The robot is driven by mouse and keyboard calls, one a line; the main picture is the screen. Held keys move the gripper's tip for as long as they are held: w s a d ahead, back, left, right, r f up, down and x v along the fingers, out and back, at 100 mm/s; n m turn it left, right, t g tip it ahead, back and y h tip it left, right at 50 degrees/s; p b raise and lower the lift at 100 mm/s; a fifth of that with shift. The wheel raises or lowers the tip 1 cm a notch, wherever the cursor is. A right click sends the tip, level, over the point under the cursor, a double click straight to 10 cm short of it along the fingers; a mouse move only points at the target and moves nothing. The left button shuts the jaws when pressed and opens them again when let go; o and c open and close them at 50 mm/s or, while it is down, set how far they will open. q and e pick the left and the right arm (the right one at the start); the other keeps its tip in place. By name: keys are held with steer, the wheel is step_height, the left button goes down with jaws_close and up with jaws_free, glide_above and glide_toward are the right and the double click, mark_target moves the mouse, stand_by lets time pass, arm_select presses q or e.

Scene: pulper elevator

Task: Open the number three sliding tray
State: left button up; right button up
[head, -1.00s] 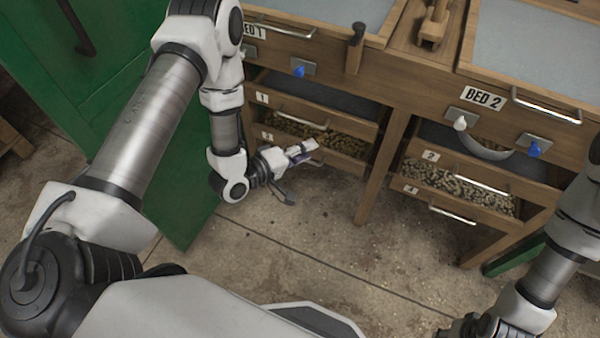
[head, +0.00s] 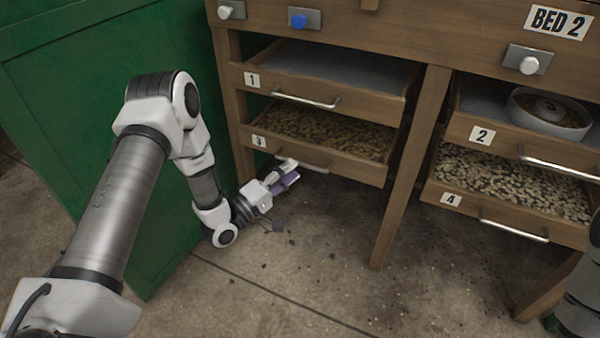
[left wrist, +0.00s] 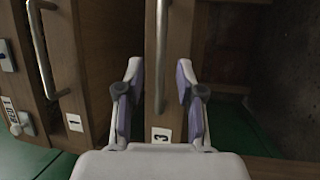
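The number three tray (head: 330,157) is a wooden drawer below tray 1, on the left side of the bench, with brown beans in it. Its label also shows in the left wrist view (left wrist: 161,136). Its metal handle (left wrist: 161,50) runs between my left gripper's fingers in the left wrist view. My left gripper (head: 287,175) is open at the left part of this handle, with a gap on both sides of the bar. Its fingers hide part of the handle in the head view. My right gripper is out of view.
Tray 1 (head: 345,92) is directly above, with its own handle. Tray 2 (head: 508,143) and tray 4 (head: 465,204) are at the right, beyond a wooden leg (head: 411,165). A green panel (head: 90,100) stands close on the left.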

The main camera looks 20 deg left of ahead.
mark_target(300, 162)
arm_select(q)
steer(key=b+x, duration=0.1)
steer(key=x, duration=0.3)
steer(key=shift+c, duration=0.3)
jaws_close()
